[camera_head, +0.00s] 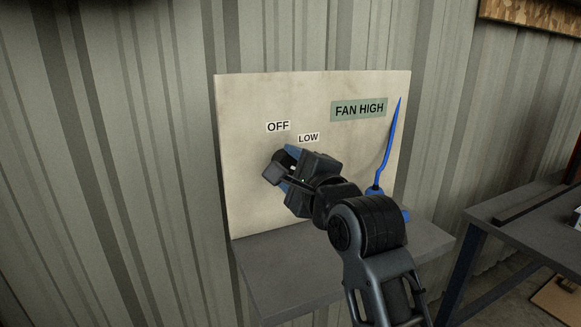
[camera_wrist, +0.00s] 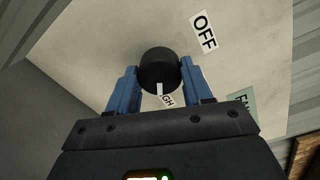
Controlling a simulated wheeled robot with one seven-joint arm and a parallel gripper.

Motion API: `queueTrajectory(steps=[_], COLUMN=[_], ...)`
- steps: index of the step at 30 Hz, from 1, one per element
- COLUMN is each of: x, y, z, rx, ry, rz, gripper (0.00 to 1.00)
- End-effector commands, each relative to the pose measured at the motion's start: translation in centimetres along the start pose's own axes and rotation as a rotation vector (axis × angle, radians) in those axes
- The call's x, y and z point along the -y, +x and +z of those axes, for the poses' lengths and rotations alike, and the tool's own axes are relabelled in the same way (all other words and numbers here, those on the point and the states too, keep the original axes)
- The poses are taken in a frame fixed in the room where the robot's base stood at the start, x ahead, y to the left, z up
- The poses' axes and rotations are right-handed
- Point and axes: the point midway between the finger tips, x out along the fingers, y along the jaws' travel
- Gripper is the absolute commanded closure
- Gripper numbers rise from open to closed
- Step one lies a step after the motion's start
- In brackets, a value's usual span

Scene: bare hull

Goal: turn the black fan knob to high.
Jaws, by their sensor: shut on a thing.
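The black fan knob (camera_wrist: 158,66) is a short round knob on a pale panel (camera_head: 250,105). In the wrist view it sits between the two blue fingers of my gripper (camera_wrist: 159,78), which is shut on it. A white mark shows at the knob's lower edge, close to a partly hidden white label reading "GH" (camera_wrist: 168,100). The OFF label (camera_wrist: 204,32) is up and right of the knob there. In the head view my gripper (camera_head: 281,168) is at the panel, below the OFF and LOW labels, and mostly hides the knob.
A green FAN HIGH sign (camera_head: 359,109) is at the panel's upper right. A thin blue pointed object (camera_head: 388,150) stands near the panel's right edge, close to my arm. A grey shelf (camera_head: 290,275) juts out below. A dark table (camera_head: 525,215) is at right.

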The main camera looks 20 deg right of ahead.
Motion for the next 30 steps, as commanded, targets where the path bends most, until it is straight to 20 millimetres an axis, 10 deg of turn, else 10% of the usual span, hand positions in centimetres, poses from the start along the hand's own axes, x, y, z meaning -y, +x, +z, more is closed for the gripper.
queueTrajectory(steps=[12, 13, 18, 30], x=[-0.13, -0.13, -0.09, -0.07], y=[0.02, 0.02, 0.01, -0.45], z=[-0.17, -0.17, -0.12, -0.06], rx=[-0.003, -0.003, -0.002, 0.000], ry=[0.009, 0.009, 0.008, 0.007], rz=[0.003, 0.003, 0.002, 0.000], gripper=[0.80, 0.49, 0.33, 0.24])
